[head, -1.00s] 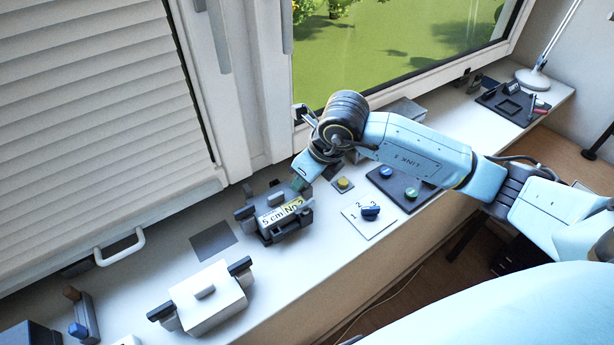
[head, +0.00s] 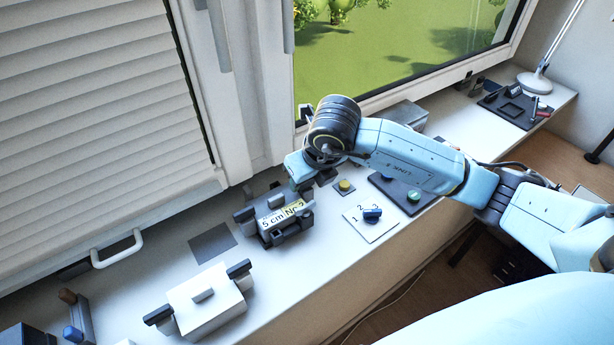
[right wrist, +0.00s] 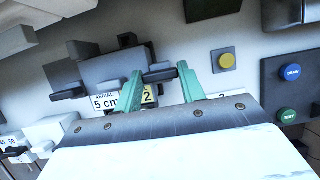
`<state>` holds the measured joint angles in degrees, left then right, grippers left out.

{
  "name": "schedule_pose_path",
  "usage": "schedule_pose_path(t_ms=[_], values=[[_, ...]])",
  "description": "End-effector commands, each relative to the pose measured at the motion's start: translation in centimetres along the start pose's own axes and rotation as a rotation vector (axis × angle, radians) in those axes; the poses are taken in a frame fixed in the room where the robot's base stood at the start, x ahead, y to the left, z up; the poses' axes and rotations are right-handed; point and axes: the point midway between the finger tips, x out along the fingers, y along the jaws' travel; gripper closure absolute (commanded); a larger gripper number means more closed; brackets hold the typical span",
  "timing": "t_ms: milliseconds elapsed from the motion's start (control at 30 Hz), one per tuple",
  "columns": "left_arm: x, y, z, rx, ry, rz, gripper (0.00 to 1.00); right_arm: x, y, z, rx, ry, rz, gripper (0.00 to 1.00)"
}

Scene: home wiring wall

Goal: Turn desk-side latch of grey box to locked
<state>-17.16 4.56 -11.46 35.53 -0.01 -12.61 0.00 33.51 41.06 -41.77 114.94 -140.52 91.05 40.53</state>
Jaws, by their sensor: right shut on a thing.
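The grey box (head: 275,219) with an "AERIAL 5 cm Nr 2" label sits on the white sill, left of the picture's middle. It has dark latches at both ends. In the right wrist view the box (right wrist: 103,72) is left of my gripper. My right gripper (right wrist: 160,70) has its green fingers on either side of the dark latch (right wrist: 161,75) at the box's right end and is shut on it. In the head view my wrist partly hides this latch and the fingertips. My left gripper is not in view.
A white box (head: 205,300) with dark latches stands at the lower left. The window frame runs behind.

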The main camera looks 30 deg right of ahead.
Motion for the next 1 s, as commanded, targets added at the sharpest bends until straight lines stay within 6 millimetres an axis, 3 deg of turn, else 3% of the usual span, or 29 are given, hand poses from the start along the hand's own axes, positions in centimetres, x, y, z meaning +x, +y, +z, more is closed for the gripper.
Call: schedule_pose_path(t_ms=[67, 100, 267, 533, 667, 1000], values=[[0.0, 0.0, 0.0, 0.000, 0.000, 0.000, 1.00, 0.0, 0.1, 0.0, -0.001, 0.001, 0.002, 0.83], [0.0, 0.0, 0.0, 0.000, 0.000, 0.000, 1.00, 0.0, 0.1, 0.0, -0.001, 0.001, 0.002, 0.58], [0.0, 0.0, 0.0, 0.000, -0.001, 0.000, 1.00, 0.0, 0.1, 0.0, -0.001, 0.001, 0.002, 0.38], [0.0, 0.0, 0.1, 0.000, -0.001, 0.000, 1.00, -0.1, 0.0, 0.0, -0.001, 0.000, 0.001, 0.38], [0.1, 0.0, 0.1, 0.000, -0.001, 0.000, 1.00, -1.0, 0.0, 0.1, -0.002, -0.002, 0.002, 0.38], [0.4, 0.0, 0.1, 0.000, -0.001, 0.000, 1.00, -8.2, 0.0, 0.1, -0.003, -0.006, 0.001, 0.38]])
